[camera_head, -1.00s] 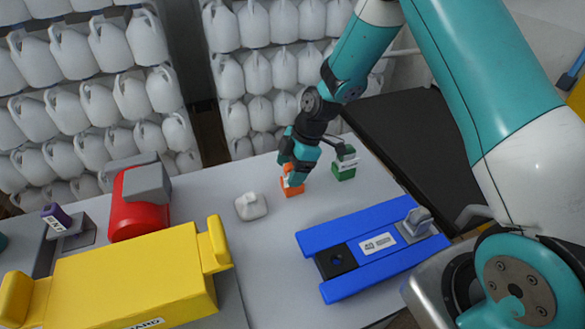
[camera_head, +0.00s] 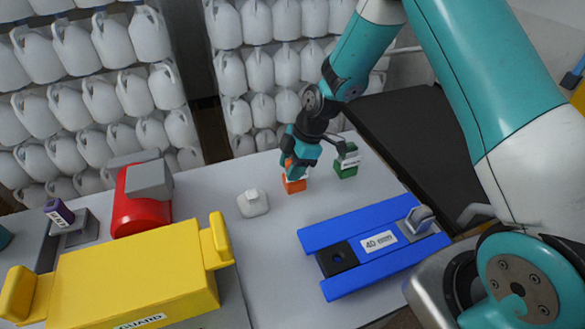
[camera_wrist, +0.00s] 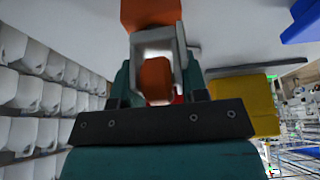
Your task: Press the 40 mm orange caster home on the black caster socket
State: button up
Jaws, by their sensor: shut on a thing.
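The orange caster (camera_head: 294,184) is at the back middle of the table in the head view, under my gripper (camera_head: 294,174). In the wrist view my gripper (camera_wrist: 158,85) is shut on the orange caster (camera_wrist: 150,14), whose orange block and grey fork show between the fingers. I cannot tell whether the caster touches the table. The black caster socket (camera_head: 338,258), with a dark round hole, sits at the left end of the blue fixture (camera_head: 345,285), in front and to the right of the caster. The socket looks empty.
A green caster (camera_head: 345,162) stands just right of my gripper. A white piece (camera_head: 253,203) lies to the left. A grey clamp (camera_head: 419,219) sits on the fixture's right end. A yellow guard (camera_head: 130,280) and a red cylinder (camera_head: 140,213) fill the left. The table between is clear.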

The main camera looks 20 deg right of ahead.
notch_tip(320, 180, up, 19)
jog(key=b, duration=0.3)
jog(key=shift+r, duration=0.15)
jog(key=shift+o, duration=0.9)
jog(key=c, duration=0.4)
jog(key=o, duration=0.5)
grip_shut()
